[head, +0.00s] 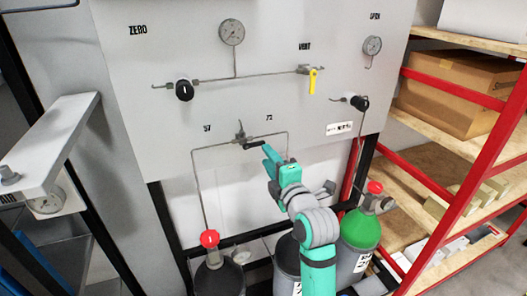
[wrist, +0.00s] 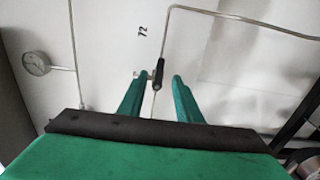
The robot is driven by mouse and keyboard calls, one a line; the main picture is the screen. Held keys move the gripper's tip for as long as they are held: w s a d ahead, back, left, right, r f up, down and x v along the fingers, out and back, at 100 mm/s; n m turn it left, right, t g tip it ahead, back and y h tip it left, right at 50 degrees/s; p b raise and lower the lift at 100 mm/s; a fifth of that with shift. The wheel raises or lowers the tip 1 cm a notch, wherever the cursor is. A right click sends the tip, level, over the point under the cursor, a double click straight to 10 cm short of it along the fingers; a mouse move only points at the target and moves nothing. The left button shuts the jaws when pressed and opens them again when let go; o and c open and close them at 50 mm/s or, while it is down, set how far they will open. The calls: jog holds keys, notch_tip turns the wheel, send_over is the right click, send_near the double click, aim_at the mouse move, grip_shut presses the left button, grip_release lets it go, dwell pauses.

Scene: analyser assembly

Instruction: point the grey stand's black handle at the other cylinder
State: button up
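The black handle (head: 254,145) sits on a small valve (head: 240,137) low on the light grey panel (head: 150,100), between the labels 57 and 72. In the head view it points right, to the 72 side. In the wrist view the black handle (wrist: 158,75) lies between my fingertips. My gripper (head: 268,154) is open, with a gap on each side of the handle; its fingers (wrist: 159,77) do not appear closed on it. A dark cylinder with a red knob (head: 209,239) stands below left. A grey cylinder (head: 286,262) stands in the middle, partly behind my arm.
A green-topped cylinder (head: 360,230) stands at the right. Thin pipes (head: 195,180) run from the valve down each side. Above are a yellow handle (head: 312,81), black knobs (head: 184,90) and gauges (head: 232,32). A red shelf rack (head: 475,170) stands at the right.

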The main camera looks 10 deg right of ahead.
jog(key=shift+v, duration=2.05)
jog(key=s+a+f+m+h, duration=0.35)
jog(key=s+f+m, duration=0.45)
jog(key=f, duration=0.5)
jog(key=s+a+f+m+h, duration=0.2)
jog(key=s+a+f+m, duration=0.2)
jog(key=s+f+m, duration=0.75)
jog(key=s+f+m+g, duration=0.1)
jog(key=s+f, duration=0.2)
jog(key=s, duration=1)
jog(key=s+a+f+g, duration=0.1)
jog(key=s+f, duration=0.3)
jog(key=s, duration=1)
jog(key=shift+a+m+y, duration=0.3)
jog(key=shift+m+y, duration=0.05)
jog(key=shift+y, duration=0.1)
jog(key=shift+s+f, duration=0.1)
